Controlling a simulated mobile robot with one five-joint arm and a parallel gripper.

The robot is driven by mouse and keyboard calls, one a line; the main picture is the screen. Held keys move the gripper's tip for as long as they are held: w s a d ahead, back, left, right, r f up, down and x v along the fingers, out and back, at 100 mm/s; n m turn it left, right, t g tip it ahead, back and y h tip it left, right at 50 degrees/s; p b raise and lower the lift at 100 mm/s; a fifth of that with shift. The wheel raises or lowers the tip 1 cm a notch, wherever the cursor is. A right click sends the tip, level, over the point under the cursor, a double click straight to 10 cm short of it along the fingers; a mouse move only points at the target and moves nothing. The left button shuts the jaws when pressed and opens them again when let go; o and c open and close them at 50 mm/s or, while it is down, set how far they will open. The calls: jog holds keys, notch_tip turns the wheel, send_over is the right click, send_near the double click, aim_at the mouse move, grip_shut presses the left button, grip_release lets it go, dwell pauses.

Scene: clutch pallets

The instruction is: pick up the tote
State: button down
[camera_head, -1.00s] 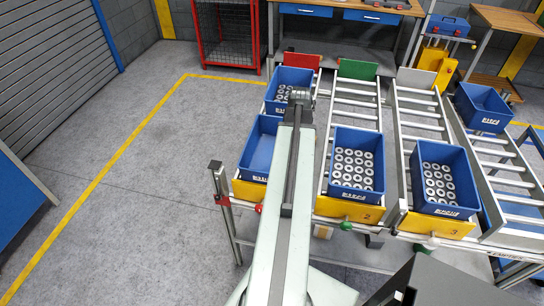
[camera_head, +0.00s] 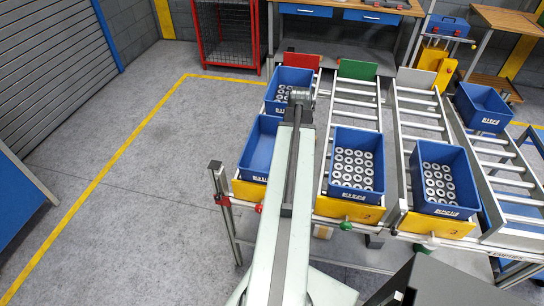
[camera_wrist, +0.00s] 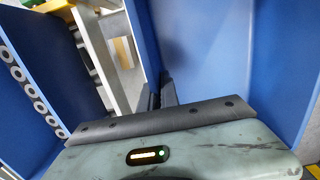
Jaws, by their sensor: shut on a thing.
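An empty blue tote (camera_head: 261,142) stands at the front of the leftmost lane, partly hidden behind my arm in the head view. In the wrist view its pale blue inside (camera_wrist: 211,45) fills the right side. My gripper (camera_wrist: 160,92) has its dark fingers closed on the upper wall of this tote, on the side facing the neighbouring lane. In the head view my arm hides the fingers. Whether the tote is off the rollers cannot be told.
A blue tote with rings (camera_head: 283,78) stands close behind in the same lane. Ring-filled totes stand in the second lane (camera_head: 356,140) and third lane (camera_head: 441,158). A blue tote (camera_head: 484,103) sits farther right. Left of the rack, the grey floor (camera_head: 140,190) is clear.

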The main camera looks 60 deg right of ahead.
dwell(0.3)
notch_tip(320, 180, up, 15)
jog(key=p, duration=1.5)
jog(key=shift+f, duration=0.15)
